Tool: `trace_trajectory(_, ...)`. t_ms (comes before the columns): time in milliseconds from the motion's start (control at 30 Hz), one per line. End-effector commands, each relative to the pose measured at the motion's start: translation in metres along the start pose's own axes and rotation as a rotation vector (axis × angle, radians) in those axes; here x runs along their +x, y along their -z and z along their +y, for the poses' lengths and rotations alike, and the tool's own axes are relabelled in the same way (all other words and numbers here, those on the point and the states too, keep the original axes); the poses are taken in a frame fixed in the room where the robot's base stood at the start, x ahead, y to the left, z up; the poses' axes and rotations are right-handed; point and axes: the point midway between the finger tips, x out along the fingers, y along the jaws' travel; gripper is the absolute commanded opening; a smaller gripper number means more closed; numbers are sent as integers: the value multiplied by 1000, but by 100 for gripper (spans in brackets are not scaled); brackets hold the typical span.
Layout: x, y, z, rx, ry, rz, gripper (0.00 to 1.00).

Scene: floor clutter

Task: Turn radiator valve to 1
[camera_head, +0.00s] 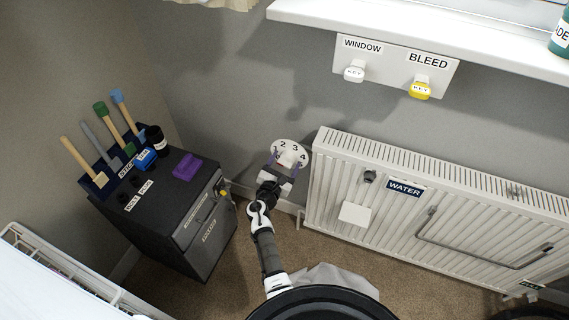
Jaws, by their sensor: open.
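A dark cabinet (190,215) stands to the left, bearing brushes, jars and a purple block (187,166). Two labelled keys hang on a board (385,75) under the windowsill (430,35). A white rack (65,270) is at lower left. Some carpet (250,225) is clear.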

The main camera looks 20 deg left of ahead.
Motion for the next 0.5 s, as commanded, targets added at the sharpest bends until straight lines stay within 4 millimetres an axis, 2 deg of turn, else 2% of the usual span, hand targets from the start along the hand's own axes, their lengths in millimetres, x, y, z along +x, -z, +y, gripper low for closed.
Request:
trace_trajectory(133,-4,1,0,0,0,1,69)
trace_trajectory(233,-15,2,0,0,-1,2,69)
trace_trajectory(500,-73,4,0,1,-1,4,69)
